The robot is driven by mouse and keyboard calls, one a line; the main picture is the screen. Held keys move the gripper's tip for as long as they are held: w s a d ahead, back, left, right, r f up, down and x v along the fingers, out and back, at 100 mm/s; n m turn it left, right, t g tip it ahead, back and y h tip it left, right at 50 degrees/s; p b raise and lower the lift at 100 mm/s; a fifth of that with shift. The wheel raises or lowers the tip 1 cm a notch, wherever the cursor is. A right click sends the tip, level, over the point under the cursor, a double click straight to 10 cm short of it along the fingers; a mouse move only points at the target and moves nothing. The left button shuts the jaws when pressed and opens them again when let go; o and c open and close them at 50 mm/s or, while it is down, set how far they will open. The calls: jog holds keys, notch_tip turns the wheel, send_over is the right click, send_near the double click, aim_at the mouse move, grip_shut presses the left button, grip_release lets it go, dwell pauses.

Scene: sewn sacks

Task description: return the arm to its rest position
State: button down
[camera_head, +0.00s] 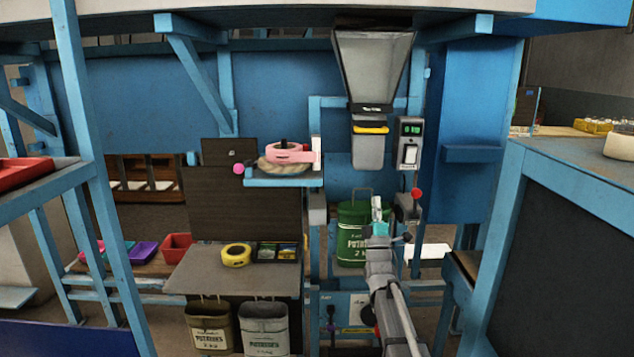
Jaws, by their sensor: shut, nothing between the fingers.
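My arm reaches in from the bottom right of the head view. My gripper (378,212) is at its end, in front of a green sack (352,240) labelled potatoes. The fingers are shut with nothing held. The gripper covers part of the sack's right side. I cannot tell whether it touches the sack. The sack stands upright below a grey hopper (372,65) with a yellow band near its spout.
A control box (411,142) and a red-knobbed lever (416,195) are close to the gripper's right. A blue shelf (284,182) holds pink tape and rope. A side table (215,275) carries yellow tape. Two sacks hang below it. A blue-framed bench (575,165) stands at right.

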jog(key=s+f+m+g+p, duration=0.2)
jog(key=f+m+g, duration=0.2)
jog(key=f+g, duration=0.45)
jog(key=s+f+m+g+p, duration=0.25)
jog(key=f+m+g, duration=0.35)
jog(key=f, duration=0.4)
jog(key=s+f+m+g+p, duration=0.1)
jog(key=s+f+m+g, duration=0.2)
jog(key=s+g, duration=0.4)
jog(key=s+f+m+g+p, duration=0.1)
jog(key=s+f+g, duration=0.3)
jog(key=s, duration=1.5)
jog(key=m+g, duration=0.1)
jog(key=g, duration=0.2)
jog(key=shift+d+f+m+p, duration=0.15)
jog(key=shift+f+m+p, duration=0.25)
